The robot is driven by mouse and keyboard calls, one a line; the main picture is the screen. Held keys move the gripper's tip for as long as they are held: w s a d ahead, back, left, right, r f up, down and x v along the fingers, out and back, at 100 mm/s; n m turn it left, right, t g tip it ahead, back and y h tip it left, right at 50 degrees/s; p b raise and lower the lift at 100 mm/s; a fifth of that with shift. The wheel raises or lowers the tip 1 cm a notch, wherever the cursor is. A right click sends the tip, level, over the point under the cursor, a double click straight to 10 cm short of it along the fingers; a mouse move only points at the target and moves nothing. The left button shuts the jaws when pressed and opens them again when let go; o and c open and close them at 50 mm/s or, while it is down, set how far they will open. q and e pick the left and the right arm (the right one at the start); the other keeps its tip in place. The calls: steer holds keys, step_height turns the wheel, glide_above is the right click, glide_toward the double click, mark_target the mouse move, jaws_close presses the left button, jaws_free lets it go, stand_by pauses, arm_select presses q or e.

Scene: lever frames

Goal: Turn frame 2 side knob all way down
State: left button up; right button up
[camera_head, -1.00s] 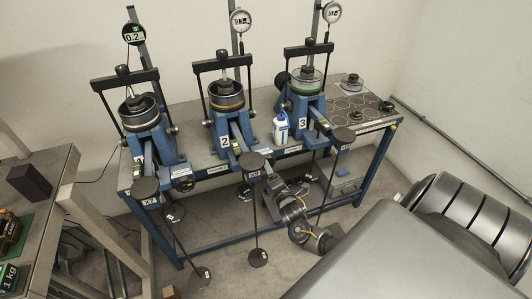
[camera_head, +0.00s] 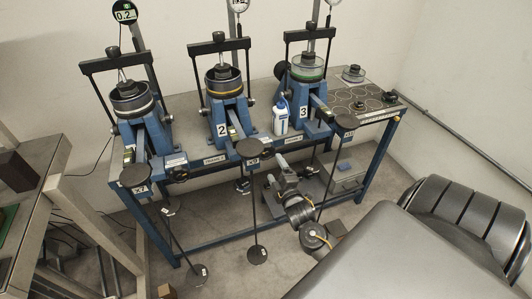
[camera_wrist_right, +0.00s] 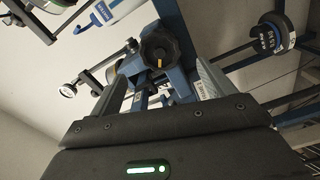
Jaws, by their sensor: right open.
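Frame 2 is the middle blue lever frame (camera_head: 228,115), marked with a white 2, with a black crossbar and a dark round cell. My right gripper (camera_head: 277,166) is low in front of the bench, right of frame 2's lever end. In the right wrist view, a black lobed knob (camera_wrist_right: 159,52) with a yellow mark lies just beyond the open, empty fingers of my right gripper (camera_wrist_right: 160,88). My left gripper is out of view.
Frame 1 (camera_head: 140,122) stands left and frame 3 (camera_head: 303,90) right on the bench. A white bottle (camera_head: 280,118) stands between frames 2 and 3. A hanging rod with a black disc (camera_head: 251,148) is close to my right gripper. Another table (camera_head: 35,165) is at left.

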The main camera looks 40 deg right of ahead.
mark_target(267, 154)
steer(key=b+x, duration=0.6)
steer(key=x, duration=0.3)
steer(key=shift+w+d+f, duration=0.15)
steer(key=shift+w+f, duration=0.05)
steer(key=shift+w, duration=0.15)
steer(key=shift+r, duration=0.15)
steer(key=shift+c, duration=1)
steer(key=c, duration=1.1)
steer(key=n+b, duration=0.1)
steer(key=n, duration=0.1)
steer(key=shift+n, duration=0.4)
steer(key=shift+r+n+p, duration=0.35)
steer(key=shift+n+p, duration=0.15)
steer(key=shift+p, duration=0.25)
steer(key=o, duration=1.3)
steer(key=shift+f+b, duration=0.35)
